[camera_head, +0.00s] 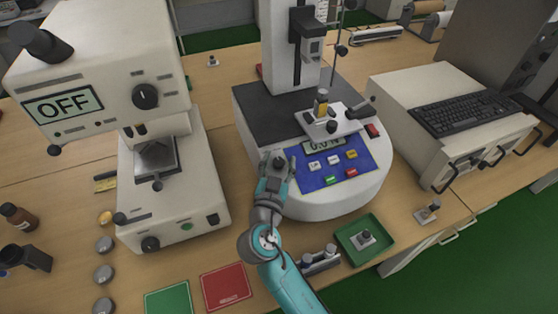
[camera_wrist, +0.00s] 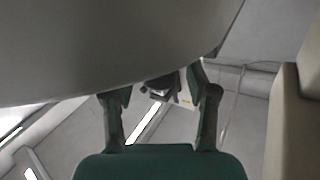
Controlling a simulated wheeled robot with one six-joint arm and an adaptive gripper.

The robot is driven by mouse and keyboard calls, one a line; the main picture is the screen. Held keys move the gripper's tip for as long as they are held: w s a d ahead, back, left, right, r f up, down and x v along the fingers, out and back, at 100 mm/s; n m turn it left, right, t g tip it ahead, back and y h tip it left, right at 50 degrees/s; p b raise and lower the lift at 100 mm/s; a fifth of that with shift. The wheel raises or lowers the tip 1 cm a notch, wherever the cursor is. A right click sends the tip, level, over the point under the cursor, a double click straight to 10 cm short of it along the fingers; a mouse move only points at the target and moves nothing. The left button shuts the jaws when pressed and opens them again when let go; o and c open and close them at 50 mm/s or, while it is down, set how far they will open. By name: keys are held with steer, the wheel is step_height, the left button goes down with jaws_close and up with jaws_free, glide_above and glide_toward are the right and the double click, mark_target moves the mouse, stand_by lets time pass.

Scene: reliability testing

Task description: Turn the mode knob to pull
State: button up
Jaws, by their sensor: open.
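The tester (camera_head: 330,200) with a rounded pale base and blue key panel (camera_head: 325,180) stands in the middle of the head view. My gripper (camera_head: 279,163) is at the left end of that panel, over the front of the base. A small dark knob-like part shows at the fingertips, but my gripper hides most of this spot, so I cannot confirm it is the mode knob. In the wrist view my gripper (camera_wrist: 157,92) has its two fingers apart. A dark part (camera_wrist: 160,84) shows between them; contact cannot be told. No mode lettering is readable.
A pale machine (camera_head: 95,65) with an OFF display and black knob (camera_head: 146,96) stands left. A keyboard (camera_head: 470,113) lies on a pale cabinet at right. A green tray (camera_head: 384,255), a red mat (camera_head: 222,298) and a green mat (camera_head: 168,303) lie near the front edge.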

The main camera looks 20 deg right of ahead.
steer(key=shift+w+d, duration=0.1)
steer(key=shift+w, duration=0.05)
steer(key=shift+c, duration=0.3)
jaws_close()
steer(key=shift+y, duration=0.3)
steer(key=shift+n+t+y, duration=1)
steer(key=shift+n+y, duration=0.4)
steer(key=shift+n+t+y, duration=0.4)
steer(key=shift+n+y, duration=0.8)
steer(key=shift+y, duration=0.1)
steer(key=shift+n+t+y, duration=0.3)
steer(key=shift+n+y, duration=0.8)
steer(key=shift+y, duration=0.2)
